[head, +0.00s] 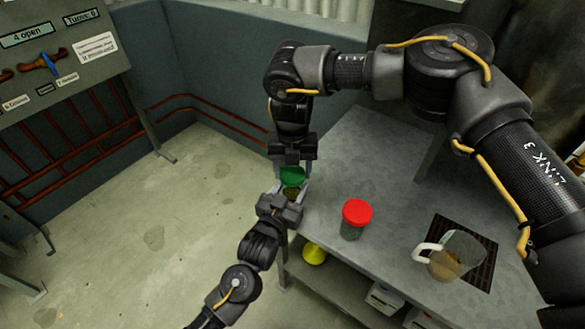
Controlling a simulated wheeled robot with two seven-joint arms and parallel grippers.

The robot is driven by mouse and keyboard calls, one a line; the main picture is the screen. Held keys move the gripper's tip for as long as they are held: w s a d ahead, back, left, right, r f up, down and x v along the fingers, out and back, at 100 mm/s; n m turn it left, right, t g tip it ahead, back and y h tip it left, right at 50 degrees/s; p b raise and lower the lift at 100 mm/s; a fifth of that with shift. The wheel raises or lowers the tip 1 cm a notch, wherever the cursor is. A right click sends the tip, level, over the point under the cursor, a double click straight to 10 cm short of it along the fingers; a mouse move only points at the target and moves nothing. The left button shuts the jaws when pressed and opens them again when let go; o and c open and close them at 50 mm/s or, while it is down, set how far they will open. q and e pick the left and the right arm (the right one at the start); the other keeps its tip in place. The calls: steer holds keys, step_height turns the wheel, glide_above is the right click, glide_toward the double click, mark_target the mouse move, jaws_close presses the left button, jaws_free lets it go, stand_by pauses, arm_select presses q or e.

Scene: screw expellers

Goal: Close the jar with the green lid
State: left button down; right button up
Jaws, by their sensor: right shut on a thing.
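The green lid (293,176) is in my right gripper (292,165), which points down and is shut on it. Directly below is an open jar (291,191) with brownish contents, mostly hidden by the lid and the fingers. My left gripper (290,194) reaches up from below, with its fingers on either side of this jar, and appears to hold it near the table's left edge. The lid is over the jar mouth; I cannot tell whether they touch.
A jar with a red lid (354,218) stands on the grey table (385,170). A glass mug (452,256) with brown contents stands on a dark grate (482,259) at the right. A yellow object (314,253) and boxes are on the lower shelf. A panel (55,58) stands at upper left.

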steer(key=o, duration=1.1)
steer(key=shift+r, duration=0.1)
steer(key=shift+r, duration=2.2)
steer(key=shift+c, duration=0.6)
steer(key=r+n, duration=0.1)
steer(key=n, duration=0.1)
steer(key=shift+w+a+r+n, duration=0.1)
steer(key=shift+r+n, duration=0.25)
steer(key=shift+n, duration=0.05)
steer(key=r+n, duration=0.1)
steer(key=n, duration=0.2)
steer(key=shift+r+n, duration=0.4)
